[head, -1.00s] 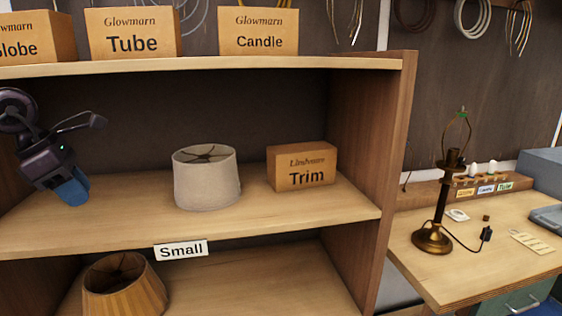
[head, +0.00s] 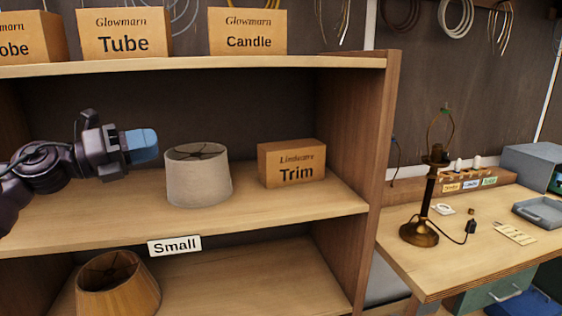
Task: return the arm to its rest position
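My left gripper (head: 150,145) is in the head view at the left, in front of the middle shelf, with its blue fingertips pointing right. The fingertips look close together and seen from the side, so I cannot tell whether they are open or shut; nothing shows in them. A pale grey-white lampshade (head: 198,178) stands upright on the shelf just right of the fingertips, with a small gap in the picture. My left arm comes in from the left edge. My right gripper is not in view.
The shelf (head: 290,215) also holds a Trim box (head: 292,163). A pleated tan shade (head: 118,285) sits below. Boxes stand on the top board. At right, a brass lamp base (head: 420,232) stands on a workbench (head: 400,262). The shelf's side panel (head: 360,150) lies between.

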